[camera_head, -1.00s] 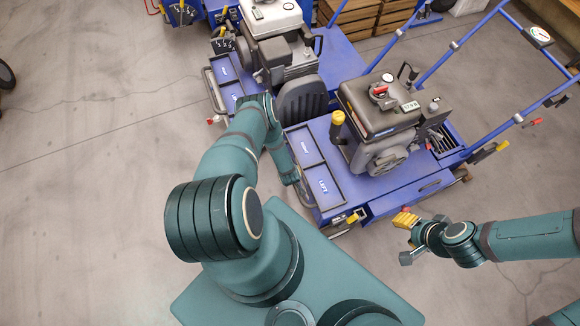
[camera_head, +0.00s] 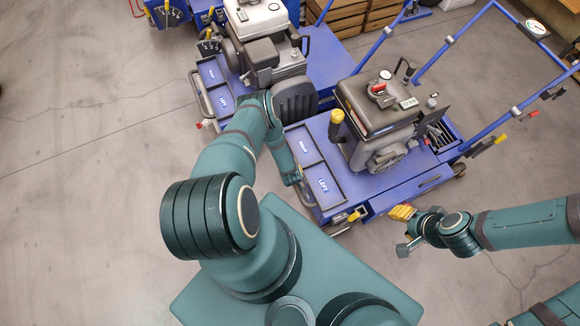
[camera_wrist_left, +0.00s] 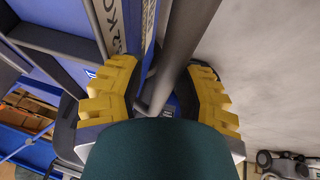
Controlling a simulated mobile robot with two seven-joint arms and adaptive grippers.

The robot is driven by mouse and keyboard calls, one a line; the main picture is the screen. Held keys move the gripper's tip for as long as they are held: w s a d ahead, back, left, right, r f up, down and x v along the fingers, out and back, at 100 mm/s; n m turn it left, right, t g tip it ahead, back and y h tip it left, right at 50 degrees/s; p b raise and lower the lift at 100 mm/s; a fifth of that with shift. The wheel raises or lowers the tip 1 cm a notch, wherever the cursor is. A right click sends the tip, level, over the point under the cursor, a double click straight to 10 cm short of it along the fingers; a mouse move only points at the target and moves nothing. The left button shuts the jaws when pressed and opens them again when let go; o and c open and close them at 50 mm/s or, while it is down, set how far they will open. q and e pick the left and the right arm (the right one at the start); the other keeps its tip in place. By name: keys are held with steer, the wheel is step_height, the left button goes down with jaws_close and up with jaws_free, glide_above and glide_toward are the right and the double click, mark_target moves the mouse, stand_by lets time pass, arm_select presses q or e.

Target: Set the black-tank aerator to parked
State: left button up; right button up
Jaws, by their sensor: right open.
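The black-tank aerator (camera_head: 378,110) stands on a blue deck right of centre in the head view. A red part sits on its tank and a yellow knob (camera_head: 337,117) stands at the tank's left. A yellow-tipped lever (camera_head: 354,216) is at its near corner. My right gripper (camera_head: 403,213), with yellow fingers, is open and empty to the right of that corner. My left gripper is mostly hidden by its arm in the head view, near the aerator's front edge. In the left wrist view its yellow fingers (camera_wrist_left: 160,95) are apart, with a grey bar between them; contact is unclear.
A second, white-tank aerator (camera_head: 258,20) stands close behind at left, with another blue machine (camera_head: 165,14) beyond. Blue handle rails (camera_head: 430,60) rise at right, with a gauge (camera_head: 536,28). Wooden crates (camera_head: 335,18) are at the back. The floor at left is clear.

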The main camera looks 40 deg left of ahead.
arm_select(q)
steer(key=shift+d, duration=0.1)
steer(key=v, duration=1.2)
stand_by(0.5)
